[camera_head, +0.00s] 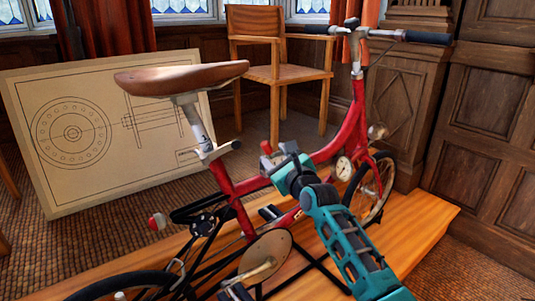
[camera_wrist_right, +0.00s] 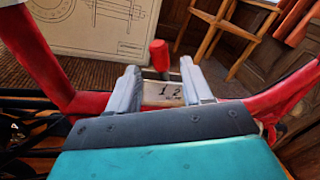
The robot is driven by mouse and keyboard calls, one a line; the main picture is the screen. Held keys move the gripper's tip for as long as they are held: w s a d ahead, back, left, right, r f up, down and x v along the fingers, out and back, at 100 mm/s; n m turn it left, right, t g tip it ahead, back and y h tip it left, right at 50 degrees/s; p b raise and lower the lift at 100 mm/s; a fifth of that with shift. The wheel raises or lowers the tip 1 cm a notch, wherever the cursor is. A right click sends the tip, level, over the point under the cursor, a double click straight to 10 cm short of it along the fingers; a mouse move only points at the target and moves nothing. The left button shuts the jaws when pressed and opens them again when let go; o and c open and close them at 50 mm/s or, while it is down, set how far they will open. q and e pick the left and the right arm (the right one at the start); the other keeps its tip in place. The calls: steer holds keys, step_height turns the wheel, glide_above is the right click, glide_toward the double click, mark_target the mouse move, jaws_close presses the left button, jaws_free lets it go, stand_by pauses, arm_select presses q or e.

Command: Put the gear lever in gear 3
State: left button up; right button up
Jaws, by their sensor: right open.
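The gear lever has a red knob (camera_wrist_right: 159,55) and rises behind a pale plate (camera_wrist_right: 165,95) marked 1 and 2 on the red bicycle frame. The rest of the plate is hidden by my right gripper, and I cannot tell which gear the lever is in. In the head view the knob (camera_head: 266,147) shows just beyond my gripper. My right gripper (camera_wrist_right: 161,72) is open, its two grey fingers on either side of the plate and pointing toward the knob. In the head view the right gripper (camera_head: 287,155) is over the frame's tube. My left gripper is not in view.
The red bicycle (camera_head: 233,200) stands on a wooden platform (camera_head: 420,218), with its brown saddle (camera_head: 180,79) at left and handlebar (camera_head: 400,35) at upper right. A drawing board (camera_head: 110,130) leans behind it. A wooden chair (camera_head: 275,72) stands at the back.

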mark_target(269, 150)
steer(key=shift+b+x, duration=1.35)
steer(key=shift+x, duration=1.5)
steer(key=shift+c, duration=0.4)
jaws_close()
